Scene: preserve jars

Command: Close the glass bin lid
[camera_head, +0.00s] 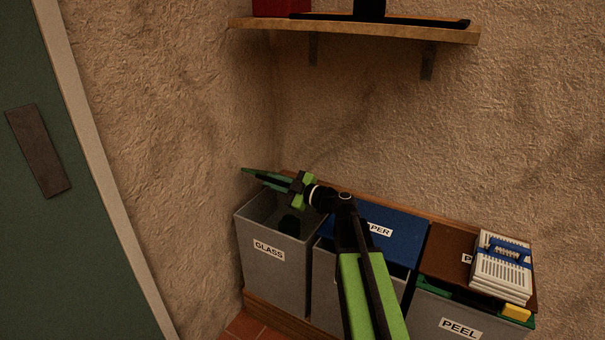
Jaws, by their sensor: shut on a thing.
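The grey glass bin (262,268), labelled GLASS, stands at the left end of the row with its top open. Its green lid (257,173) shows as a thin, nearly edge-on strip above the rear of the opening, raised and partly hidden by my gripper. My gripper (287,184) reaches in from the right and is shut on the lid. The exact grip is small and hard to make out. A dark green object (292,225) shows inside the bin.
The paper bin with a blue lid (385,242) stands beside it, partly behind my arm. At the right is the peel bin (450,318), with white slatted items (502,268) on the brown lid. A shelf (350,29) hangs above. A wall closes the left side.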

